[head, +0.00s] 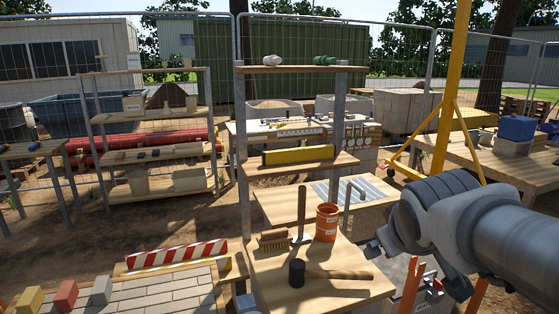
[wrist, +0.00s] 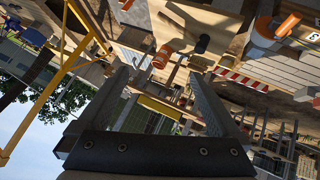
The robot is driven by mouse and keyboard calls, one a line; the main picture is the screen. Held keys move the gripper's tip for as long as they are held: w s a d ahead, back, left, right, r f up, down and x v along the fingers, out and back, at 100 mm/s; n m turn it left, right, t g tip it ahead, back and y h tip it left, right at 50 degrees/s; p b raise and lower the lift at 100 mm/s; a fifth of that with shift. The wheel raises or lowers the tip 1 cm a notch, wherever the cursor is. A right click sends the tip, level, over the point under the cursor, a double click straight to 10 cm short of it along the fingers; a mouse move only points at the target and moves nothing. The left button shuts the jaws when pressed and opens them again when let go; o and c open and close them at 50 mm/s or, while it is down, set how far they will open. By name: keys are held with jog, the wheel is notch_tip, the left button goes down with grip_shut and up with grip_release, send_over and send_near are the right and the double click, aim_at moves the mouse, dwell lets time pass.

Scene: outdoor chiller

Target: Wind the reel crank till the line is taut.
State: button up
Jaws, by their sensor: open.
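My gripper (head: 374,234) is at the right of the head view, above the right side of the wooden bench. In the wrist view my gripper (wrist: 158,78) has its two fingers spread wide, with nothing between them.
The bench (head: 262,292) holds a black-headed mallet (head: 297,272), a brush (head: 272,241) and an orange pot (head: 326,224). A yellow level (head: 298,155) lies on a shelf behind. A red-white striped board (head: 177,254) stands left, by paving. A yellow post (head: 446,110) rises behind my arm.

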jog(key=s+a+f+m+g+y, duration=0.1)
jog(key=s+a+f, duration=0.1)
jog(key=s, duration=0.4)
jog(key=s+a+f+m+g+y, duration=0.1)
jog(key=s+a+f+m+g, duration=0.1)
jog(key=s, duration=0.5)
jog(key=shift+s+a+f+m, duration=0.3)
jog(key=shift+a+f, duration=0.25)
jog(key=shift+f, duration=0.3)
